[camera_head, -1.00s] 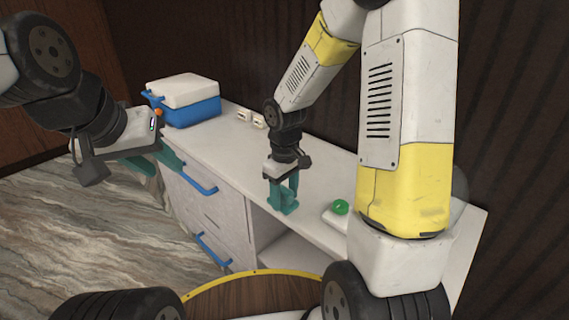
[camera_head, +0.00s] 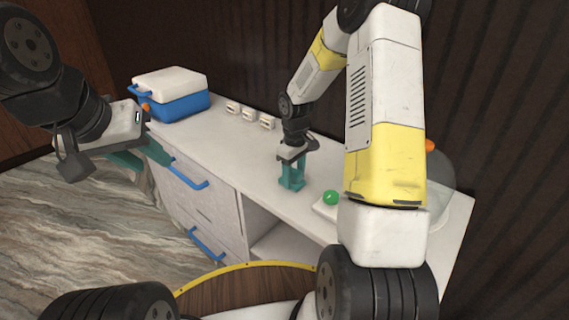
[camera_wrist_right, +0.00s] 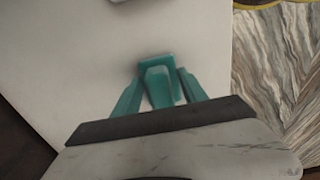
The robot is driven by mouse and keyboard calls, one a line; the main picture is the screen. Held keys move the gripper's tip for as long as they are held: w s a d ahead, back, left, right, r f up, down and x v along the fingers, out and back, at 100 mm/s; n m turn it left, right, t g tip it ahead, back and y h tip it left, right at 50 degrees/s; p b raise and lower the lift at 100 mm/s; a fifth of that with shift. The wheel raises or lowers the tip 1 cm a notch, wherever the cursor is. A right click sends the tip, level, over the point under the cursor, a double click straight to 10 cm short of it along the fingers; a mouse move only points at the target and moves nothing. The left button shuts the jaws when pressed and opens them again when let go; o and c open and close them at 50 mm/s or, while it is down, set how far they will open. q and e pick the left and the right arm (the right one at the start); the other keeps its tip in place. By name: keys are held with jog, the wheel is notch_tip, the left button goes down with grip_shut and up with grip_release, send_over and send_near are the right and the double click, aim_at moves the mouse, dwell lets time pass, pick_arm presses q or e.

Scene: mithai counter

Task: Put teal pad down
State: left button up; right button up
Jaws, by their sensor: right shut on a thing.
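My right gripper (camera_head: 292,178) is over the counter, pointing down, with its teal fingers close together. In the right wrist view, my right gripper (camera_wrist_right: 160,95) is shut on the teal pad (camera_wrist_right: 158,72), a small teal block between its fingers. In the head view the pad is hard to tell apart from the teal fingers. I cannot tell whether the pad touches the counter. My left gripper (camera_head: 143,157) hangs in front of the counter's far left end, with its teal fingers apart and nothing between them.
A blue cooler (camera_head: 180,108) with a white lid stands at the counter's far left end. Several small white blocks (camera_head: 249,115) stand near the back wall. A white item with a green knob (camera_head: 331,197) is right of my right gripper. The counter (camera_head: 215,150) is clear in the middle.

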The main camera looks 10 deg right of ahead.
aim_at(294, 170)
jog(key=o, duration=1.3)
jog(key=shift+f, duration=0.1)
notch_tip(294, 170, up, 12)
jog(key=shift+r, duration=0.15)
jog(key=s+a+r+m+t, duration=0.1)
jog(key=s+r+m+t, duration=0.1)
jog(key=s+r, duration=0.3)
jog(key=s+a+r+m+t+y, duration=0.1)
jog(key=s+r, duration=0.4)
jog(key=s, duration=0.5)
jog(key=s+a+r+m+t+y, duration=0.1)
jog(key=s+r+m+t, duration=0.2)
jog(key=s, duration=0.5)
jog(key=shift+s+r+m, duration=0.25)
jog(key=shift+r+m, duration=0.25)
jog(key=shift+r, duration=0.6)
